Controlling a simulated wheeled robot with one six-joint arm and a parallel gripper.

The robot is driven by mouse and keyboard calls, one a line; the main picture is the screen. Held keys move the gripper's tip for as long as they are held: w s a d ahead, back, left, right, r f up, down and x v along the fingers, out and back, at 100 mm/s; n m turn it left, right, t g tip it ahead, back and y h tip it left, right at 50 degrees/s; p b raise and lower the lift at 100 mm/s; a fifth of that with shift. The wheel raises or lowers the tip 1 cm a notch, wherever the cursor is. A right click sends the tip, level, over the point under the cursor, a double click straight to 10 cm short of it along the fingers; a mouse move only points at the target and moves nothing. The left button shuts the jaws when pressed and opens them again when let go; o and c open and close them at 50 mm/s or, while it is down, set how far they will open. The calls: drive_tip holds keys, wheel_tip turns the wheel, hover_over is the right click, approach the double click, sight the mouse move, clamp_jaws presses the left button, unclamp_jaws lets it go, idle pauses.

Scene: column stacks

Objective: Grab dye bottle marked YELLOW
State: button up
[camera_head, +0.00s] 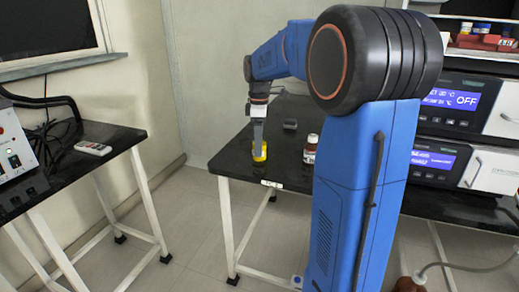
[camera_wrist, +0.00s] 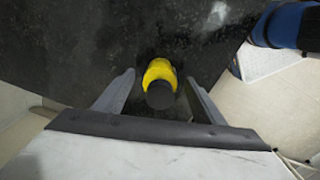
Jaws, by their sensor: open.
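The yellow dye bottle (camera_head: 259,151) stands upright near the left front corner of the black table. In the wrist view the yellow bottle (camera_wrist: 160,72) shows from above with its dark cap, between the two grey fingers. My gripper (camera_head: 259,138) points down at the bottle and covers its upper part in the head view. In the wrist view my gripper (camera_wrist: 157,85) is open, with a gap between each finger and the bottle. No marking on the bottle can be read.
A brown bottle (camera_head: 311,148) with a pale label stands to the right on the same black table (camera_head: 285,170). A small dark object (camera_head: 290,125) lies farther back. Lab devices with lit displays (camera_head: 452,99) stand at the right. A separate table (camera_head: 110,134) is at the left.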

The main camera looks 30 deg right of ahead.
drive_tip(key=shift+f, duration=0.7)
drive_tip(key=shift+c, duration=0.6)
drive_tip(key=c, duration=1.1)
drive_tip(key=shift+c, duration=0.2)
